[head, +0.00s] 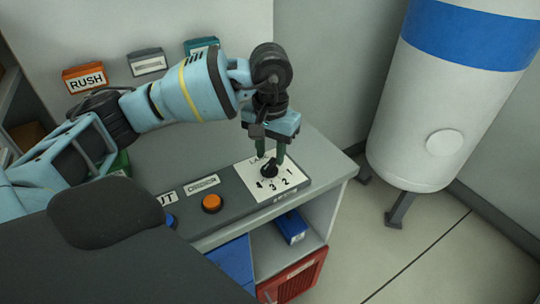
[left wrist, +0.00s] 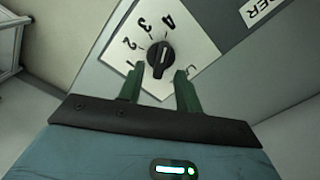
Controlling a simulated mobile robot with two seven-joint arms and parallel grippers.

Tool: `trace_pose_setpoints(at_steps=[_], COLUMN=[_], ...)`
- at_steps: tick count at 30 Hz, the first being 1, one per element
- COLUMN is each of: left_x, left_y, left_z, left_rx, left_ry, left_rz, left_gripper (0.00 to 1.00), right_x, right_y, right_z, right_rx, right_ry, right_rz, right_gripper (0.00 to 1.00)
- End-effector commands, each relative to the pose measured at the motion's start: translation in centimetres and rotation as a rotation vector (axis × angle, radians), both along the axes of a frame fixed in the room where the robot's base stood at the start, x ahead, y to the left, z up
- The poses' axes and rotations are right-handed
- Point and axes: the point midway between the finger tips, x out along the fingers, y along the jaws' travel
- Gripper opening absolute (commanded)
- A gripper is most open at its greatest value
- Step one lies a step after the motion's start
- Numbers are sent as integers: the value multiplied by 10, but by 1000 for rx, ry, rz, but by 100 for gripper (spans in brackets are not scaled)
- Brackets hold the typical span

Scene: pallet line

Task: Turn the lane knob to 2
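The lane knob (head: 269,170) is a small black dial on a white plate (head: 288,187) with printed digits 1 to 4. In the left wrist view the knob (left wrist: 160,56) carries a pale line running roughly along its grip; which digit it marks I cannot tell for sure. My left gripper (head: 271,152) points down at the knob. In the left wrist view its two green fingers are apart, one on each side just short of the knob, with nothing held. Whether they touch the knob is not clear. My right gripper is out of view.
An orange button (head: 212,203) and a blue button (head: 171,220) sit on the same dark panel strip. A RUSH sign (head: 85,79) is on the back wall. A red crate (head: 293,280) and a blue box (head: 291,227) are below the counter. A white tank (head: 430,110) stands right.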

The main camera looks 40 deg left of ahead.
Motion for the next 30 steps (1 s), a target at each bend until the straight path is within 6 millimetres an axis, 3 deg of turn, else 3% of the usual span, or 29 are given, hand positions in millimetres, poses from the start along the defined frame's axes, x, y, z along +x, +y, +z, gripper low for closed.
trace_pose_setpoints(at_steps=[6,15,23,30], left_x=[0,0,0,0], left_y=[0,0,0,0], left_z=[-18,-21,-21,-20], left_rx=[1,0,0,0], left_ry=[0,0,0,0], left_rz=[0,0,0,5], left_gripper=[35,35,2,0], right_x=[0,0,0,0], right_y=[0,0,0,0], right_z=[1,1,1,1], right_rx=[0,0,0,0], right_ry=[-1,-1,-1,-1], right_rz=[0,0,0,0], right_gripper=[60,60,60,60])
